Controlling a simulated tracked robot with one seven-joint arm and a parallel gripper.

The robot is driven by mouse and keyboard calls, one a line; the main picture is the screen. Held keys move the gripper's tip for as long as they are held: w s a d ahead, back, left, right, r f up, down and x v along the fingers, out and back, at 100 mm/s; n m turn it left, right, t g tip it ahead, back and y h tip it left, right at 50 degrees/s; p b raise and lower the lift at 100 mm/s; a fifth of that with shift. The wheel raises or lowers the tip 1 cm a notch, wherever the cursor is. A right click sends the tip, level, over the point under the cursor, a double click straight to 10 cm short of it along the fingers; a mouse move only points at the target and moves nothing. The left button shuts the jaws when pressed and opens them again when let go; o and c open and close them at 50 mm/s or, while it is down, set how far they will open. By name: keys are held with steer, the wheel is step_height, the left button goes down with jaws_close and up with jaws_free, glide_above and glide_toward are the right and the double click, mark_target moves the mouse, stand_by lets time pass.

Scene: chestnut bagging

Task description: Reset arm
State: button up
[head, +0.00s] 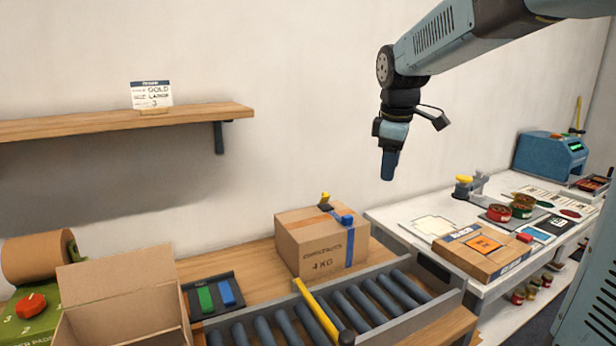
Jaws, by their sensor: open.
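My gripper (389,165) hangs from my arm in the upper right, pointing down. It is in the air above and to the right of the closed cardboard box and touches nothing. Its jaws are seen edge-on, are open and hold nothing. The closed cardboard box (308,250) has printed text and "4 KG" on its front. A blue strip runs down its side, and a yellow and blue tape tool (336,212) lies on top.
A roller conveyor (375,302) with a yellow bar (317,310) runs along the front. An open carton (125,300) stands at left. A wall shelf (120,121) holds a sign (151,94). The white table (385,217) at right carries a flat box (480,249), tins and a blue machine (549,155).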

steer(key=s+d+f+m+t, duration=0.1)
steer(key=s+d+f+m, duration=0.1)
steer(key=s+m, duration=0.4)
steer(key=s+d+f+m+t, duration=0.2)
steer(key=s+m, duration=0.5)
steer(key=s, duration=1)
steer(key=shift+s+d+f, duration=0.15)
steer(key=shift+d+f, duration=0.2)
steer(key=shift+d, duration=0.25)
stand_by(0.9)
